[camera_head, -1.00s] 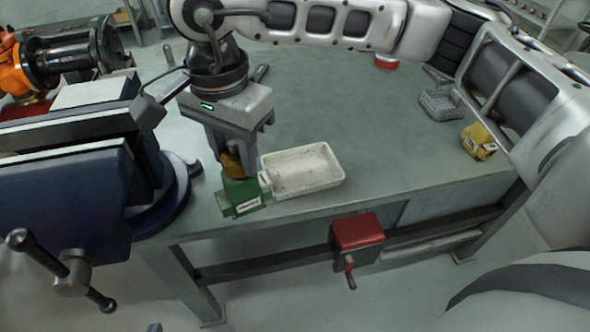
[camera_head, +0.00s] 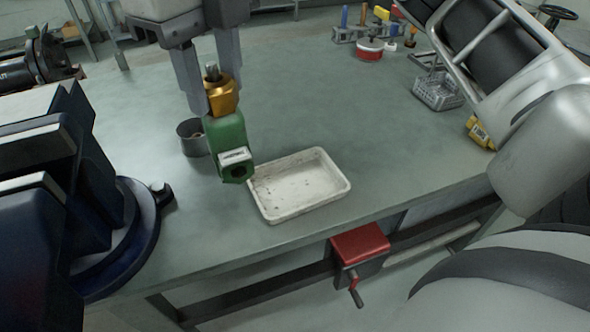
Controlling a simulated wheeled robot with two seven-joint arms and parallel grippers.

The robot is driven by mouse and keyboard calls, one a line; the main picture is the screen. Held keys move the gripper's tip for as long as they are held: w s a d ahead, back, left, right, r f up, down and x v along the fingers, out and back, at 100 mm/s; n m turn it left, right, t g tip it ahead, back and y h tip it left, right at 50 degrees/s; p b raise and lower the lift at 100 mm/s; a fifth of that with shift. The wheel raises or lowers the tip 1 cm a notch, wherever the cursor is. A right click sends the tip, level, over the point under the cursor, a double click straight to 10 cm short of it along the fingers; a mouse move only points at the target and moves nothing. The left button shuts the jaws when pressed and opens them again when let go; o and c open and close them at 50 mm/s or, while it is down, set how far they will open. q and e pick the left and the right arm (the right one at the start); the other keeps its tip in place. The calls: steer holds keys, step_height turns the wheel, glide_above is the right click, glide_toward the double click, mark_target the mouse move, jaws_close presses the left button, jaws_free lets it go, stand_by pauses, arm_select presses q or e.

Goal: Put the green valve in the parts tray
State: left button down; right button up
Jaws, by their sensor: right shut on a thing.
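The green valve (camera_head: 228,140) has a brass-coloured neck, a dark stem on top and a white label near its lower end. My right gripper (camera_head: 214,97) points down and is shut on the valve at its brass neck. The valve hangs tilted, its lower end just left of the parts tray (camera_head: 318,200). I cannot tell how high it is above the table. The tray is a shallow, empty, worn white tray near the table's front edge. My left gripper is not in view.
A blue vise (camera_head: 40,215) stands at the left. A dark round cup (camera_head: 192,138) is just behind the valve. A wire basket (camera_head: 438,92), a yellow part (camera_head: 480,133), a red tin (camera_head: 369,50) and a tool rack lie further right. The middle of the table is clear.

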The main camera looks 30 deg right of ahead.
arm_select(q)
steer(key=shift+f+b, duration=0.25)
steer(key=shift+b, duration=0.55)
arm_select(e)
steer(key=d+f, duration=1.3)
steer(key=shift+w+d, duration=0.2)
steer(key=shift+d, duration=0.2)
steer(key=shift+f, duration=0.15)
steer(key=o, duration=1.1)
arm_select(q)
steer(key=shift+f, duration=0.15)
